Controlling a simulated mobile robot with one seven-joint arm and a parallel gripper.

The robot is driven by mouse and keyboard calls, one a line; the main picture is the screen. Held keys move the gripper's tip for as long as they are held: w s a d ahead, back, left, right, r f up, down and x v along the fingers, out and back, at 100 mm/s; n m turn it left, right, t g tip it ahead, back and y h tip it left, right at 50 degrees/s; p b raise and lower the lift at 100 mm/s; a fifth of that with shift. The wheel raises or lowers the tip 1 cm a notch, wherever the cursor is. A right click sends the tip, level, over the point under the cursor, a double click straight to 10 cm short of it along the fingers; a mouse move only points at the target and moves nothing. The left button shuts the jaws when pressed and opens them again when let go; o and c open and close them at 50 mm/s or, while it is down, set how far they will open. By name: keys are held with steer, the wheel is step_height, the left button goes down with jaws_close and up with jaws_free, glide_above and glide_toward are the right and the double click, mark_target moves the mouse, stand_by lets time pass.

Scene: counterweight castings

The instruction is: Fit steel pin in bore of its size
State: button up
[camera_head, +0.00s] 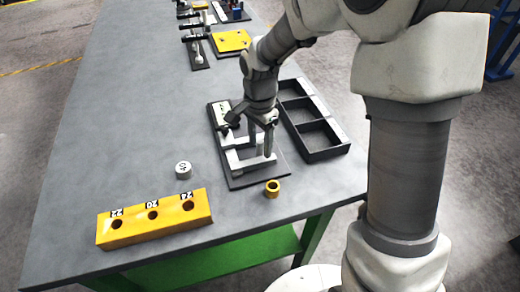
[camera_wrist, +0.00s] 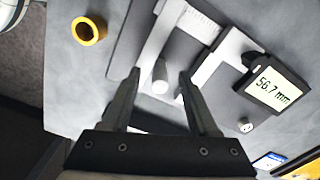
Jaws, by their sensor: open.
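A pale steel pin (camera_wrist: 160,76) stands between the two arms of a measuring fixture (camera_head: 240,160) on a dark board. My gripper (camera_wrist: 157,80) is open, with one finger on either side of the pin in the wrist view. I cannot tell whether a finger touches it. In the head view my gripper (camera_head: 262,150) is low over the board and partly hides the pin. The fixture's display (camera_wrist: 275,88) reads 56.7 mm. A yellow block (camera_head: 150,232) at the near left has three dark bores with number labels; two look like 22 and 20. All three look empty.
A brass ring (camera_head: 272,187) lies near the board's front edge, and a white marked cylinder (camera_head: 183,170) stands behind the yellow block. A black compartment tray (camera_head: 325,152) looks empty to the right. A yellow plate (camera_head: 232,42) lies farther back. The left table is clear.

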mark_target(262, 142)
jaws_close()
steer(key=shift+r, duration=0.15)
stand_by(0.5)
steer(key=shift+r, duration=0.25)
steer(key=r, duration=0.4)
steer(key=shift+d, duration=0.25)
steer(key=s+d+r, duration=0.3)
steer(key=d+r, duration=0.3)
steer(key=d, duration=0.5)
steer(key=shift+p, duration=0.4)
steer(key=shift+s+a+r, duration=0.1)
